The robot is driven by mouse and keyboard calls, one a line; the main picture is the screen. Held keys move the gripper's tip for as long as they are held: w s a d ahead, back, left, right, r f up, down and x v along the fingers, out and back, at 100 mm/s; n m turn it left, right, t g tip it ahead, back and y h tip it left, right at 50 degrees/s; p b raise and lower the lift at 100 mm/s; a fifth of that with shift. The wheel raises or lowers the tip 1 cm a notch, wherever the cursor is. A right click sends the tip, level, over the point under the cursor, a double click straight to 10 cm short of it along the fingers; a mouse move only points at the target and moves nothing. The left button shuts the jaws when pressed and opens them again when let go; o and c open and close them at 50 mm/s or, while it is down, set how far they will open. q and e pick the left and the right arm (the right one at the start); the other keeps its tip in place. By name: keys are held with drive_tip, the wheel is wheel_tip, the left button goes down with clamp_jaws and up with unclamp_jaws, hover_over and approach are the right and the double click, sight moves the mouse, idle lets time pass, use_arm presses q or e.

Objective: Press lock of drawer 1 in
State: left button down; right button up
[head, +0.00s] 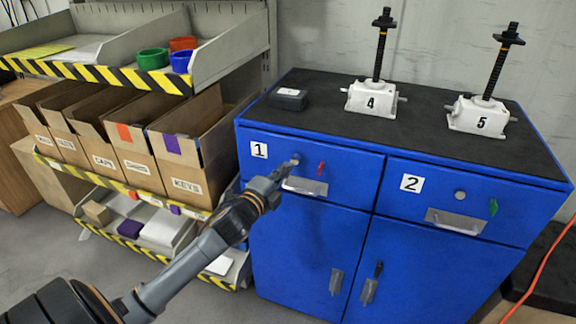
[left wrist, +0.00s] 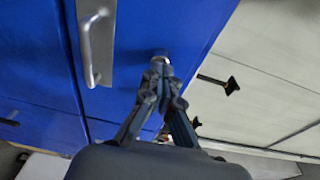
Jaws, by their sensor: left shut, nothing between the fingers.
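Drawer 1 (head: 340,165) is the upper left drawer of the blue cabinet and looks closed. Its round metal lock (head: 295,160) sits above the metal handle (head: 305,186), left of a red tag (head: 321,168). My left gripper (head: 286,169) is shut and empty, with its tips right at the lock. In the left wrist view the shut fingertips (left wrist: 161,66) meet the lock (left wrist: 162,58), which they partly hide; I cannot tell whether they touch it. The drawer handle (left wrist: 97,45) shows to the left there. My right gripper is not in view.
Drawer 2 (head: 515,212) is to the right, with its own lock (head: 460,195). White screw jacks 4 (head: 371,100) and 5 (head: 480,115) and a small black box (head: 288,98) stand on the cabinet top. A shelf with cardboard boxes (head: 185,185) stands close on the left.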

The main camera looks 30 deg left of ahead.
sight(292, 160)
use_arm(q)
drive_tip(key=shift+w, duration=0.95)
drive_tip(key=shift+w+a+r+p, duration=0.1)
drive_tip(key=shift+w+a+p, duration=0.05)
drive_tip(key=shift+w, duration=0.25)
drive_tip(key=shift+w+a+p, duration=0.1)
drive_tip(key=shift+w+p, duration=0.05)
drive_tip(key=shift+w, duration=0.25)
drive_tip(key=shift+s, duration=0.1)
drive_tip(key=shift+a, duration=0.1)
